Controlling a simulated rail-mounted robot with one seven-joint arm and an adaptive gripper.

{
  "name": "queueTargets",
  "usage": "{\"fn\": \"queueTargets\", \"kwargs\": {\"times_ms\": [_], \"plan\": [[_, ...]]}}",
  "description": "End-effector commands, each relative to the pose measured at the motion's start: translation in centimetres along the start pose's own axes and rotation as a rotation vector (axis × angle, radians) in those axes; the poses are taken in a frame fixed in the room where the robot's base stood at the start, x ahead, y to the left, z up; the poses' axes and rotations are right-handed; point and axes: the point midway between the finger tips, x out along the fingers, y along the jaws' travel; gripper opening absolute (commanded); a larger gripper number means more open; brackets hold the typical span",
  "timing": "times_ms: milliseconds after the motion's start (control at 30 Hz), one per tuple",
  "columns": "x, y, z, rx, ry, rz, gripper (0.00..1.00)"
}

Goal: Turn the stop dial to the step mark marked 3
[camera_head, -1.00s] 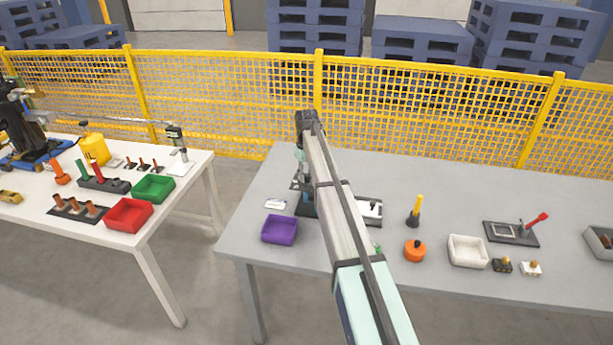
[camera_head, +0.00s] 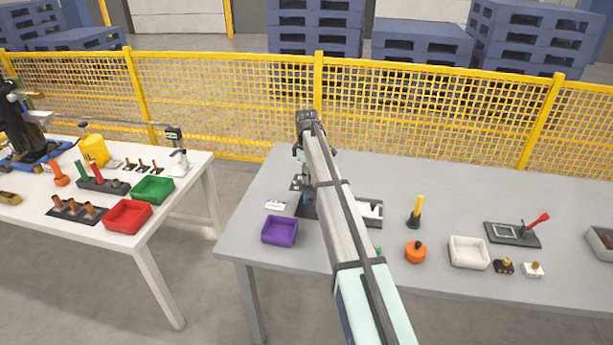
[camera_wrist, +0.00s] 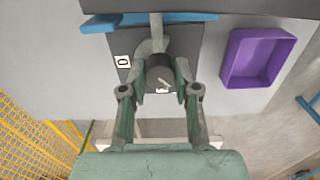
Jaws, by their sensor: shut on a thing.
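The stop dial (camera_wrist: 160,73) is a dark round knob on a grey plate (camera_wrist: 186,40), seen in the wrist view. My gripper (camera_wrist: 161,80) is shut on the dial, with one green finger on each side of it. A white label reading 0 (camera_wrist: 122,61) shows left of the dial. A small pale mark lies at the dial's lower edge, too small to read surely. No mark that reads 3 can be made out. In the head view my arm hides the dial and most of my gripper.
A purple bin (camera_head: 279,231) stands close to the dial's plate. A yellow-handled tool (camera_head: 416,212), an orange knob (camera_head: 415,252), a white bin (camera_head: 468,252) and a red-lever fixture (camera_head: 512,234) stand to the right on the grey table (camera_head: 375,290). Yellow mesh fencing (camera_head: 430,110) runs behind.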

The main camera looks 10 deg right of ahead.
Motion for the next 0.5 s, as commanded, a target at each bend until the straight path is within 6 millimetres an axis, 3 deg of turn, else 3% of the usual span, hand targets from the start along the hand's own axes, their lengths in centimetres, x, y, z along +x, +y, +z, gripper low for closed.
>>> {"fn": "queueTargets", "kwargs": {"times_ms": [500], "plan": [[0.17,-0.17,0.08,-0.037,-0.002,-0.004,0.00]]}}
